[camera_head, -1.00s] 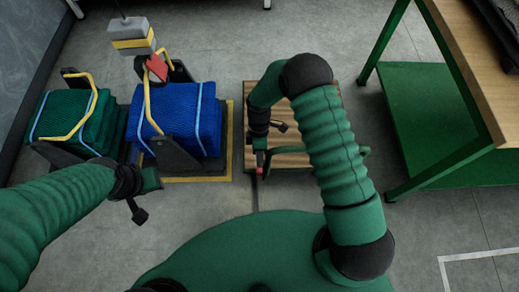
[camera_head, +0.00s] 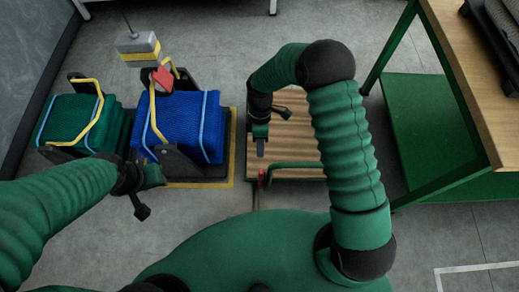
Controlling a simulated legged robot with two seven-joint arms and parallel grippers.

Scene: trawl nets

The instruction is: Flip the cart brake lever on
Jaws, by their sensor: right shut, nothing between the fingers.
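The cart (camera_head: 298,140) is a low wooden platform with a green rail at its near edge, in the middle of the head view. A small red brake lever (camera_head: 262,178) stands at the cart's near left corner, by the end of the rail. I cannot tell its exact tilt. My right gripper (camera_head: 260,150) is shut and empty over the cart's left edge. It is just beyond the lever, with a small visible gap between them. My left gripper (camera_head: 155,174) hangs at the left, in front of the blue net stack, far from the lever; its jaws are unclear.
Blue folded nets (camera_head: 190,122) and green folded nets (camera_head: 75,122) sit in dark cradles left of the cart. A grey and yellow hanging block (camera_head: 138,46) is above them. A green-framed table (camera_head: 460,70) stands at the right. Some floor is clear between cart and table.

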